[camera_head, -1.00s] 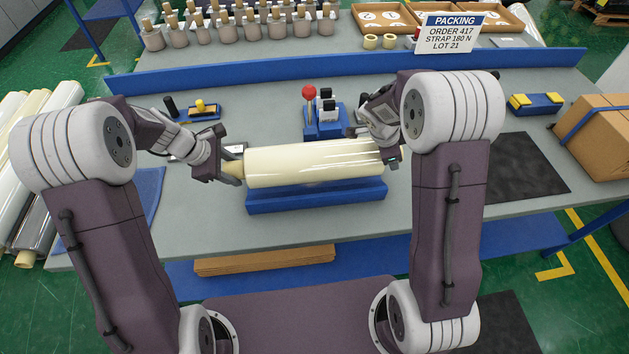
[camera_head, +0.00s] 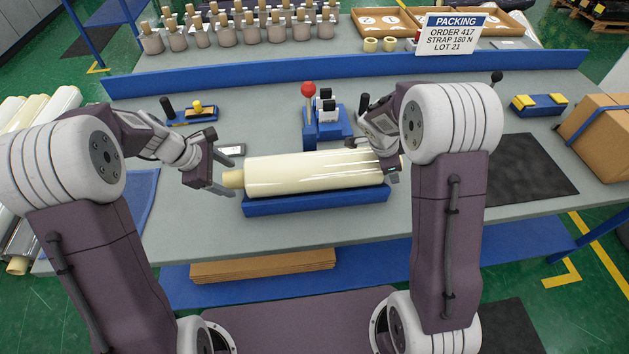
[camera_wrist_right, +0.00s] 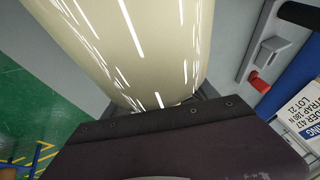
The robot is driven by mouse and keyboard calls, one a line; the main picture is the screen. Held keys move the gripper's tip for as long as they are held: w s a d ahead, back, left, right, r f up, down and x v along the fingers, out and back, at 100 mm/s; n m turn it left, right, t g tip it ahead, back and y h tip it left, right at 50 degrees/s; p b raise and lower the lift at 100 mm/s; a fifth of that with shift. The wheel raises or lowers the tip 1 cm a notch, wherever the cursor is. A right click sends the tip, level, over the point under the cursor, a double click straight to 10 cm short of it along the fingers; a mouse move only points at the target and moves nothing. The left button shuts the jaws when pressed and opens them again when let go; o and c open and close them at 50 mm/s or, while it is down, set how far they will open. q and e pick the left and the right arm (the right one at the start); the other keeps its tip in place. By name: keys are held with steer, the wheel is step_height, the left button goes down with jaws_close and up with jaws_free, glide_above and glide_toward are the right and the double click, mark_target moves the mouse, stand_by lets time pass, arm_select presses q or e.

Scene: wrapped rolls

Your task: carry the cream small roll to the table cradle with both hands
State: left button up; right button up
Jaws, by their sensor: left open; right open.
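The cream small roll (camera_head: 310,172) lies lengthwise on the blue table cradle (camera_head: 318,201). Its tan core end (camera_head: 233,178) sticks out at the left. My left gripper (camera_head: 227,170) is open, with its fingers a little apart from that core end. My right gripper (camera_head: 372,158) is open at the roll's right end; its fingers are partly hidden by my arm and the roll. In the right wrist view the roll (camera_wrist_right: 140,40) fills the upper middle, close to the dark gripper body (camera_wrist_right: 180,145), and the fingertips are hidden.
A blue tool stand (camera_head: 326,125) with a red knob stands behind the roll. A small blue holder (camera_head: 196,112) sits at the back left. A blue rail (camera_head: 340,67) runs along the table's back. A dark mat (camera_head: 525,168) and a cardboard box (camera_head: 600,135) are at the right.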

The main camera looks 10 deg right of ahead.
arm_select(q)
steer(key=v, duration=0.9)
arm_select(e)
steer(key=v, duration=1.2)
steer(key=shift+s, duration=0.1)
arm_select(q)
steer(key=shift+s+r, duration=0.1)
